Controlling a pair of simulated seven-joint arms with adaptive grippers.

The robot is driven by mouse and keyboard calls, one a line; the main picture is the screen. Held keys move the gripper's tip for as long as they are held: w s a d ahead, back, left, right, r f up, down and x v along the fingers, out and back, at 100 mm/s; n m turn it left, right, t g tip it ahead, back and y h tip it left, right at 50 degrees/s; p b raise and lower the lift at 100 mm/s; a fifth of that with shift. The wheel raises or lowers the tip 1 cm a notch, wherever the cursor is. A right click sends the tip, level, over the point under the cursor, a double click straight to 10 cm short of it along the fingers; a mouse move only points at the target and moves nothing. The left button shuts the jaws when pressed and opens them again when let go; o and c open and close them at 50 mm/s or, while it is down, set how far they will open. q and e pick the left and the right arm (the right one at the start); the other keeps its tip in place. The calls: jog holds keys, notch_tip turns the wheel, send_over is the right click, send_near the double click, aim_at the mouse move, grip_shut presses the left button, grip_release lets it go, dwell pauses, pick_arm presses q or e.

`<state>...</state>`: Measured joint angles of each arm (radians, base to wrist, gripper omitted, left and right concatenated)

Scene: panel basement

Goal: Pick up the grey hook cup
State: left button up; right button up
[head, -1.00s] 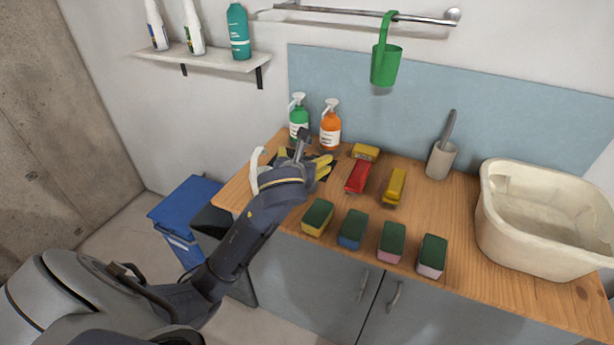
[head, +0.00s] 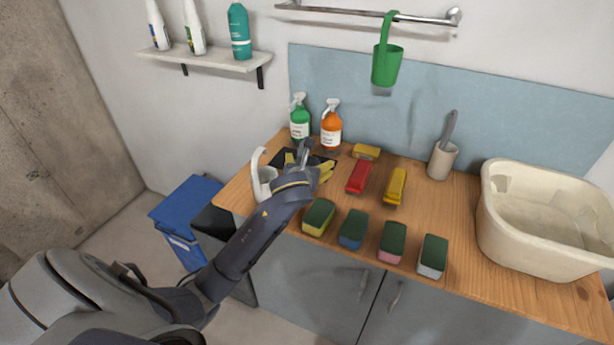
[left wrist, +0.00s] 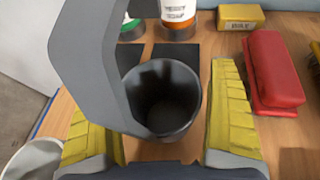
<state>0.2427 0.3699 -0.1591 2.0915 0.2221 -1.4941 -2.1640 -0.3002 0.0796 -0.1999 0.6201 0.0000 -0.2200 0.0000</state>
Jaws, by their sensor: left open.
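The grey hook cup (left wrist: 163,98) shows in the left wrist view, upright, with its wide grey hook (left wrist: 85,60) rising close to the camera. In the head view my left arm mostly hides the cup; a grey piece that looks like its hook (head: 305,150) shows above the gripper. My left gripper (left wrist: 160,130) is open, with one yellow-padded finger on each side of the cup. Whether the pads touch the cup I cannot tell. In the head view the left gripper (head: 306,170) is over the left end of the counter. My right gripper is not in view.
A white hook cup (head: 262,178) stands close left of the gripper. Green (head: 299,120) and orange (head: 331,128) bottles stand behind. A red object (head: 359,177), yellow object (head: 395,186) and several sponges (head: 353,229) lie right. A green hook cup (head: 386,65) hangs from the rail.

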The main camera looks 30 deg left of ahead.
pick_arm(q)
jog(key=shift+w+a+f, duration=0.15)
jog(key=shift+w+f, duration=0.05)
jog(key=shift+w, duration=0.25)
jog(key=c, duration=1.5)
jog(key=shift+c, duration=0.2)
